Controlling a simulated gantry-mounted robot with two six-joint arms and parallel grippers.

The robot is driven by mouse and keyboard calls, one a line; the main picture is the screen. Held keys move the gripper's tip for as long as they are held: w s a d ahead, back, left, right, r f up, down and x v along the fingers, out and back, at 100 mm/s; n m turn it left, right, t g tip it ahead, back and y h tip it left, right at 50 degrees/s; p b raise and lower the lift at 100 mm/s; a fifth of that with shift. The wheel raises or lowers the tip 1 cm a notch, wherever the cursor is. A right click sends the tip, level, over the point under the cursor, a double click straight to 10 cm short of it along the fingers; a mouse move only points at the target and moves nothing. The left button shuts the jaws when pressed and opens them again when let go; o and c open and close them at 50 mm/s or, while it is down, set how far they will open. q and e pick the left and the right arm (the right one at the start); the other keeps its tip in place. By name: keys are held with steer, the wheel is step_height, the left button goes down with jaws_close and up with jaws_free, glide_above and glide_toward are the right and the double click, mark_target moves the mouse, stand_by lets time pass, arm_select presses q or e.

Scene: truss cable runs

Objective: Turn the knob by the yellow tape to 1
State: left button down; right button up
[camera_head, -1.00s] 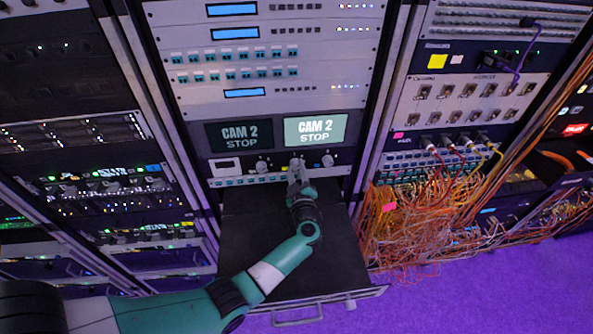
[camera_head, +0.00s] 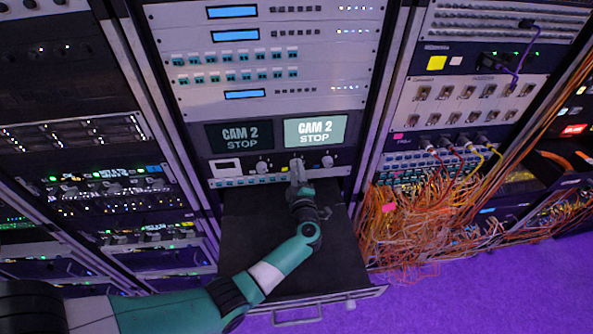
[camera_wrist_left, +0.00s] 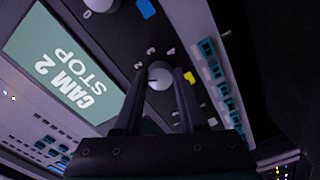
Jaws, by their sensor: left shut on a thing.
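In the left wrist view, a round pale knob (camera_wrist_left: 159,75) sits on a dark panel with numerals printed around it; 2, 3 and 4 seem readable. A small piece of yellow tape (camera_wrist_left: 189,77) is beside it. My left gripper (camera_wrist_left: 160,79) has one finger on each side of the knob and is shut on it. The pointer's exact setting is hard to tell. In the head view, my left gripper (camera_head: 297,167) reaches the panel below the lit screen and hides this knob. My right gripper is in neither view.
Other knobs (camera_head: 262,167) (camera_head: 327,161) are on the same panel, under two "CAM 2 STOP" screens (camera_head: 315,130). A row of teal connectors runs below. A dark pulled-out drawer (camera_head: 245,235) lies under my left arm. Orange cables (camera_head: 400,230) hang at the right.

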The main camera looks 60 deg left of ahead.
arm_select(q)
steer(key=n, duration=0.5)
steer(key=shift+b, duration=0.3)
steer(key=shift+n, duration=0.3)
steer(key=shift+c, duration=2.4)
jaws_free()
steer(key=p+v, duration=0.1)
steer(key=v, duration=1)
steer(key=shift+d+p, duration=0.3)
steer(key=shift+p, duration=0.05)
